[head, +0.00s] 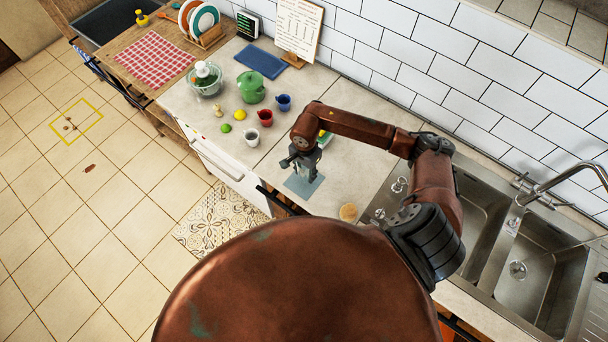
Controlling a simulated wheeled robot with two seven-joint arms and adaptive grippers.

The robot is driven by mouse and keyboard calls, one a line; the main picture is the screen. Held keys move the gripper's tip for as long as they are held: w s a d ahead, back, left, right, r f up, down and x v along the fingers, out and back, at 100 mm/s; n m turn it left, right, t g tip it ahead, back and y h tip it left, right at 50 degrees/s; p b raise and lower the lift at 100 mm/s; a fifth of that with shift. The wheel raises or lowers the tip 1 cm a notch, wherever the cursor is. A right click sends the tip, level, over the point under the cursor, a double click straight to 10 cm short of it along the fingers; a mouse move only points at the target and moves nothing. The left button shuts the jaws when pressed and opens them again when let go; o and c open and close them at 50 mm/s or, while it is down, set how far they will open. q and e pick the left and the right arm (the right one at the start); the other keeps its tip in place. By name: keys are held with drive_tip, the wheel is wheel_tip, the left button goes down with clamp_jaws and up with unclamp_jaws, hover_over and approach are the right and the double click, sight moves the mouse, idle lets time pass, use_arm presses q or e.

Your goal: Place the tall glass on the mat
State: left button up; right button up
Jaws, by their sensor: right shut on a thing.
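My right gripper (297,162) is over the counter beside the sink and shut on the tall glass (303,173). The glass looks clear and greenish, is small in the view and is partly hidden by the gripper. A small grey-blue square mat (305,190) lies on the counter right under the glass, near the front edge. I cannot tell whether the glass's base touches the mat. A darker blue mat (261,60) lies farther back on the counter. My left gripper is not in view.
A white cup (251,138), red cup (265,118), blue cup (283,102), green pot (251,89), lemon and lime stand left of the gripper. A round tan object (348,212) and the sink (540,265) are to the right. A sponge is partly hidden behind my arm.

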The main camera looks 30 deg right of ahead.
sight(304, 176)
drive_tip(key=shift+w+f, duration=0.2)
drive_tip(key=shift+f, duration=0.05)
wheel_tip(304, 176, down, 3)
drive_tip(key=shift+w+r+p, duration=0.1)
drive_tip(key=shift+w+p, duration=0.05)
drive_tip(key=shift+p, duration=0.6)
drive_tip(key=shift+f, duration=0.3)
drive_tip(key=o, duration=0.8)
drive_tip(key=shift+f, duration=0.15)
drive_tip(key=o, duration=0.5)
